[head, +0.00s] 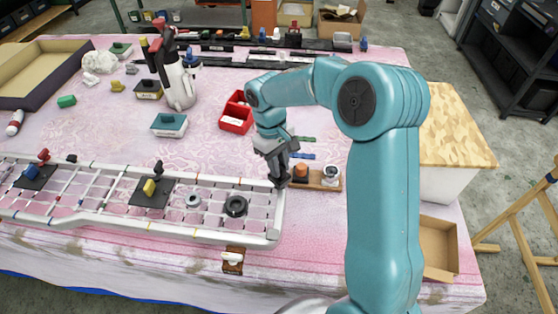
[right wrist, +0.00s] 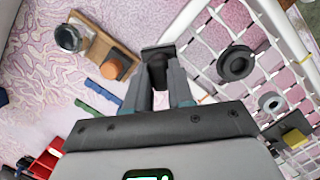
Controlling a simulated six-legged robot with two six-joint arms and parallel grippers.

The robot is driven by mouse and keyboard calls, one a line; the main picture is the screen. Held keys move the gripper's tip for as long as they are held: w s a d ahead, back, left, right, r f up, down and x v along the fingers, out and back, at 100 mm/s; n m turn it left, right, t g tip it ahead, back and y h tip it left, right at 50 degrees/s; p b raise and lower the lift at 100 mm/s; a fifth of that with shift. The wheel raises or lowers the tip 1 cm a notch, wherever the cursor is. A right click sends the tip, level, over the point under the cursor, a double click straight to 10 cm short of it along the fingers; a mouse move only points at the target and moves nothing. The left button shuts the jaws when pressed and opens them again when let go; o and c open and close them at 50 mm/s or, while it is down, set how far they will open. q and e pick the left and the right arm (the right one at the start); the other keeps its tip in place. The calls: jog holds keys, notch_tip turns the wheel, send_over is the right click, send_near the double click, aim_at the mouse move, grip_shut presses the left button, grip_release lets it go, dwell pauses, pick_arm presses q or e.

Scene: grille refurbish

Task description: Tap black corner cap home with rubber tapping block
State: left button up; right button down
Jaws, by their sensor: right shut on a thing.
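My right gripper (head: 281,180) is above the far right corner of the white grille frame (head: 130,227). In the right wrist view its fingers (right wrist: 160,88) are shut on a small black block (right wrist: 157,56), which looks like the rubber tapping block. The frame's edge (right wrist: 196,22) runs just right of the block; I cannot tell whether they touch. I cannot make out the black corner cap separately; the gripper and block cover that corner. My left gripper is not in view.
A wooden board (head: 319,186) with an orange cylinder (head: 301,170) and a round jar (head: 331,173) lies just right of the gripper. A black ring (head: 235,206) and a grey ring (head: 193,201) lie on the grille. A red bin (head: 236,119) stands behind.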

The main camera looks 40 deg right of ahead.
jog(key=shift+w+x, duration=0.2)
jog(key=shift+x, duration=0.9)
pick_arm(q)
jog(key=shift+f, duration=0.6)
pick_arm(e)
jog(key=shift+r, duration=0.25)
notch_tip(320, 180, up, 5)
jog(key=p, duration=0.3)
jog(key=shift+s+f+p, duration=0.1)
jog(key=shift+f+p, duration=0.05)
jog(key=shift+p, duration=0.2)
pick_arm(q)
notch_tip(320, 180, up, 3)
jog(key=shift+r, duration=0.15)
pick_arm(e)
jog(key=shift+f, duration=0.2)
